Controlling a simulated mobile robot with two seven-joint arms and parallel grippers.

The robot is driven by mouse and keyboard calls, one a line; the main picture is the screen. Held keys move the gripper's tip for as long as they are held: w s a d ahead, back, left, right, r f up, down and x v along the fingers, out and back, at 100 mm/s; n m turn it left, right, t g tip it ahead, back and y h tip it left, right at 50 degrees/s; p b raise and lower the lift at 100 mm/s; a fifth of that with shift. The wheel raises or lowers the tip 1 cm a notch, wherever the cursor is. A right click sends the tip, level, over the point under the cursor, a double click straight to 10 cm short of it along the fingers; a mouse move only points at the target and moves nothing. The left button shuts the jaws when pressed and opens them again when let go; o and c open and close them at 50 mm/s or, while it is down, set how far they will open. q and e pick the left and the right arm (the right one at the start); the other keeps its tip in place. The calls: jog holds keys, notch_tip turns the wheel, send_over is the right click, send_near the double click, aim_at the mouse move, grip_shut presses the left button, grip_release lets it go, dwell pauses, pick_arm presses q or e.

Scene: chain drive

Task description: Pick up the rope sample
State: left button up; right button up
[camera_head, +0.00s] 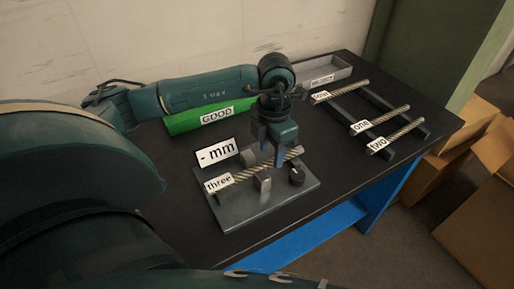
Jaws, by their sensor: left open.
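A rope sample (240,175) tagged "three" lies across a grey measuring fixture (245,212) on the black table. The fixture has a display reading "- mm" (215,151), upright supports and a dark knob (297,175). My left gripper (278,158) points down over the right part of this rope, its fingers open and at about the rope's height. I cannot tell whether they touch the rope. Three more rope samples, tagged "four" (345,90), "one" (388,120) and "two" (404,132), lie on a dark rack (378,98) at the right. My right gripper is not in view.
A green bin marked "GOOD" (183,124) stands at the back, partly behind my left arm. A grey tray (335,70) with an unreadable label stands at the back right. The table (330,170) is bare between fixture and rack. Cardboard boxes (447,160) stand beyond its right edge.

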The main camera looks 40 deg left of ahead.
pick_arm(q)
jog(key=shift+f, duration=1.35)
jog(key=shift+c, duration=0.6)
grip_shut()
jog(key=shift+r, duration=0.1)
